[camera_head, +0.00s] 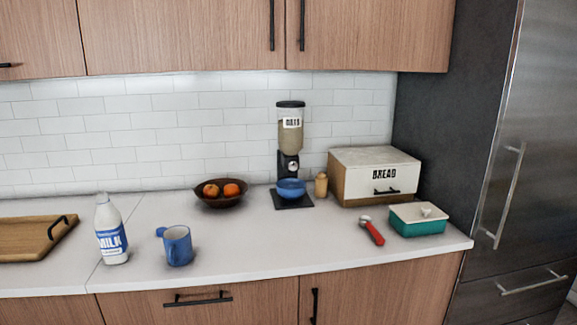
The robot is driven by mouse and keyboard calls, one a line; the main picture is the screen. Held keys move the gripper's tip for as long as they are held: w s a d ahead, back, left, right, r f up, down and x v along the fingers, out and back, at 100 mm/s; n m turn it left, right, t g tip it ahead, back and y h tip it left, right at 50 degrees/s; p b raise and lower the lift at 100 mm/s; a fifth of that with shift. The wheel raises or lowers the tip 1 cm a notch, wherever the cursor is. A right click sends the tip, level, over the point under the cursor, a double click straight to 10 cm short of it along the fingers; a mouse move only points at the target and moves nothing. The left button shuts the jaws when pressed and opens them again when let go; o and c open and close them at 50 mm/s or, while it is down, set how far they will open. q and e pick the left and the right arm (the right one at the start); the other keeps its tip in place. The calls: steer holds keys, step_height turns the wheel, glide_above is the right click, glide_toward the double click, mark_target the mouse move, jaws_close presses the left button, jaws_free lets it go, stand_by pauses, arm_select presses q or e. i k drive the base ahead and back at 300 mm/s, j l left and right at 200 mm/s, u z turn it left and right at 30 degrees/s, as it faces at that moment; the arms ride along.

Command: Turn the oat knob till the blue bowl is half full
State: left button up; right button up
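The oat dispenser (290,139) stands upright against the tiled wall, a clear container with a black lid, a label and tan contents. How much is inside the bowl cannot be made out. Neither of my grippers is in the head view.
A fruit bowl (222,199) is left of the dispenser; a small wooden shaker (321,185) and bread box (374,176) are right. A milk bottle (110,235), blue mug (177,246), red-handled tool (372,231) and teal dish (418,220) stand nearer. The counter's middle front is clear.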

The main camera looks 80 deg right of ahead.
mark_target(293, 165)
steer(key=z, duration=2.8)
steer(key=i+j, duration=0.1)
